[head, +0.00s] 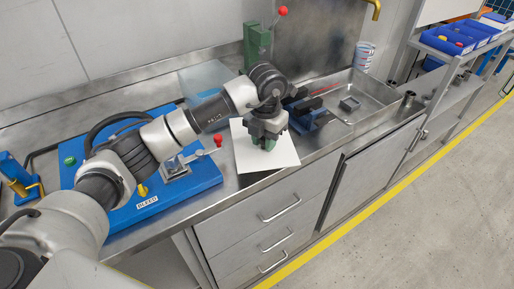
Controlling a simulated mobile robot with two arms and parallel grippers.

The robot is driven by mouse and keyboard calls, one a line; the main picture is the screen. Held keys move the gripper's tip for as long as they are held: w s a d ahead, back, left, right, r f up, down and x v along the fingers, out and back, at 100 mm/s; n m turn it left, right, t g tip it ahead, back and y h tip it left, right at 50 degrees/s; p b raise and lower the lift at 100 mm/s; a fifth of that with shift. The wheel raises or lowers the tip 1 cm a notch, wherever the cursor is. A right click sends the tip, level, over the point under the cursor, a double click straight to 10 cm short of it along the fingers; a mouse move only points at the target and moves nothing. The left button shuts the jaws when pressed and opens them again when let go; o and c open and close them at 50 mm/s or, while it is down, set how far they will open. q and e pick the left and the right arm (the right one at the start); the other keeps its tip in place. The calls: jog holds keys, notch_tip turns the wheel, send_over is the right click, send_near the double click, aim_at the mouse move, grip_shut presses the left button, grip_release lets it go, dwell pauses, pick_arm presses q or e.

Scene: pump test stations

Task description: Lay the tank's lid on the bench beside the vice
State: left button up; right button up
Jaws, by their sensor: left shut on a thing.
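The tank's lid, a flat white square plate (250,157), is below my left gripper (268,138), near the bench's front edge. The gripper points down and is shut on the lid near its middle; its fingers hide the grip point. I cannot tell whether the lid touches the bench (225,195) or hangs just above it. The blue vice (304,122) with dark jaws is just right of the lid. A clear box, apparently the tank (199,80), stands behind my arm, partly hidden. My right gripper is not in view.
A blue board (205,180) marked BLEED carries a red-knobbed clamp (176,168) at the left. A green press (256,42) stands behind. A sink (375,92) with a small dark block (349,104) is to the right. Blue bins (447,40) sit on the far right shelf.

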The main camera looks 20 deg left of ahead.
pick_arm(q)
jog(key=shift+w+a+f, duration=0.15)
jog(key=shift+a+f, duration=0.25)
jog(key=shift+a, duration=0.15)
jog(key=shift+w+a+f, duration=0.15)
jog(key=shift+a+f, duration=0.2)
jog(key=shift+a, duration=0.2)
notch_tip(320, 180, down, 4)
jog(key=shift+r+p, duration=0.1)
jog(key=shift+p, duration=0.4)
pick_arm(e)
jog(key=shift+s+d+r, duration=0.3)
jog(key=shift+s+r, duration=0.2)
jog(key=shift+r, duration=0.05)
pick_arm(q)
jog(key=shift+f, duration=0.2)
jog(key=o, duration=0.9)
jog(key=shift+o, duration=0.2)
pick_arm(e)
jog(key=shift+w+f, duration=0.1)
